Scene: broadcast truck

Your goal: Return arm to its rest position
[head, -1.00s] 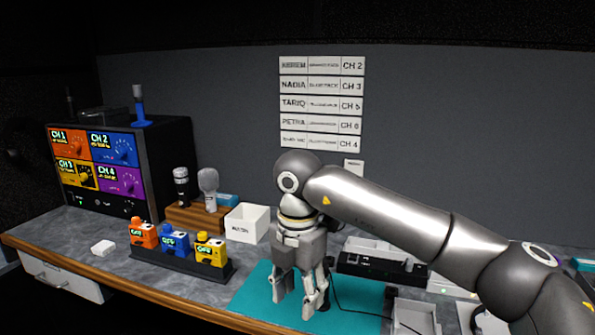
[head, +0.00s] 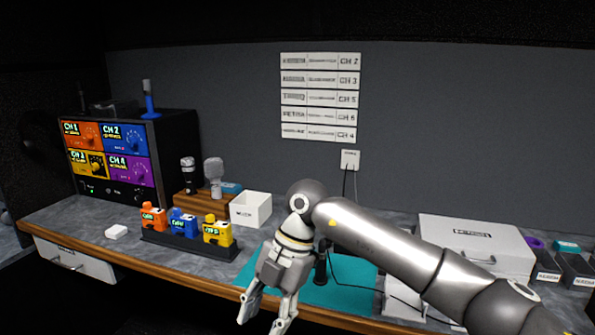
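My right arm (head: 390,242) reaches in from the right side of the head view. Its gripper (head: 262,316) points down and hangs at the front edge of the counter, by the near left part of the teal mat (head: 345,288). The two fingers are apart and I see nothing between them. A dark upright object (head: 320,266) stands on the mat just behind the gripper, partly hidden by it. My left gripper is not in view.
Left of the gripper, orange, blue and yellow packs (head: 183,224) stand in a black rack. A white open box (head: 251,209) and a wooden microphone stand (head: 199,200) are behind. A monitor unit (head: 108,155) is far left. A white case (head: 475,243) stands behind my arm.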

